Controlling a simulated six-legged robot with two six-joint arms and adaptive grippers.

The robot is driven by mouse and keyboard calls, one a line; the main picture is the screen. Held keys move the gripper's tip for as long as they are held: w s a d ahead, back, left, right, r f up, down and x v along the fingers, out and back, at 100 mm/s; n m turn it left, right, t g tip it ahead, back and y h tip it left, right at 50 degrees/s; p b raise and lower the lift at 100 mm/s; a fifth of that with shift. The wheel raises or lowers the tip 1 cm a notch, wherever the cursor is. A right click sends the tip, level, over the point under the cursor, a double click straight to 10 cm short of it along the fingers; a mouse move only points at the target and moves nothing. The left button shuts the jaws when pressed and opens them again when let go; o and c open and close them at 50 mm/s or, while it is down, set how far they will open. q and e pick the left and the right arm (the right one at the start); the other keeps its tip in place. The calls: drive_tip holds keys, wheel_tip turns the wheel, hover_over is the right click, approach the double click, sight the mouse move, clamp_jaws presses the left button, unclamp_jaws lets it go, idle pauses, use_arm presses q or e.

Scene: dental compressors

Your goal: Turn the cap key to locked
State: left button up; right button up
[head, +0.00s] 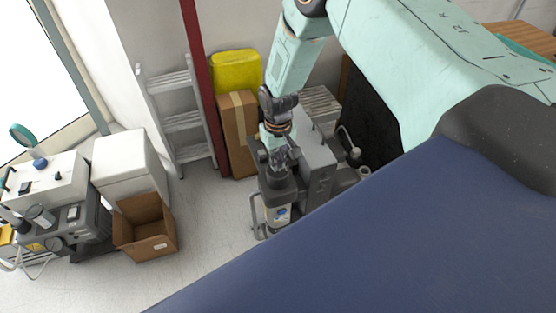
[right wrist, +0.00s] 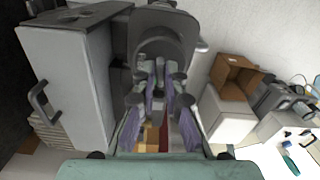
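The compressor (head: 315,160) is a grey box unit with a dark cylindrical housing (head: 281,187) at its front left. In the right wrist view a dark round cap (right wrist: 160,32) tops this housing, and the grey box (right wrist: 68,85) stands to its left. My right gripper (head: 284,168) is right over the housing. In the right wrist view its purple-grey fingers (right wrist: 161,72) converge at the near side of the cap. Their tips are close together, and a small pale part shows between them. I cannot tell whether they grip it. The key's position is not readable. My left gripper is out of view.
A cardboard box (head: 238,135) with a yellow case (head: 236,71) on top stands behind, beside a step ladder (head: 182,120). An open carton (head: 145,229), a white cabinet (head: 128,163) and another machine (head: 50,205) are at left. A blue surface (head: 400,240) fills the lower right.

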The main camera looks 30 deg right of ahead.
drive_tip(key=o, duration=0.4)
drive_tip(key=shift+c, duration=0.2)
wheel_tip(320, 180, up, 12)
idle(0.4)
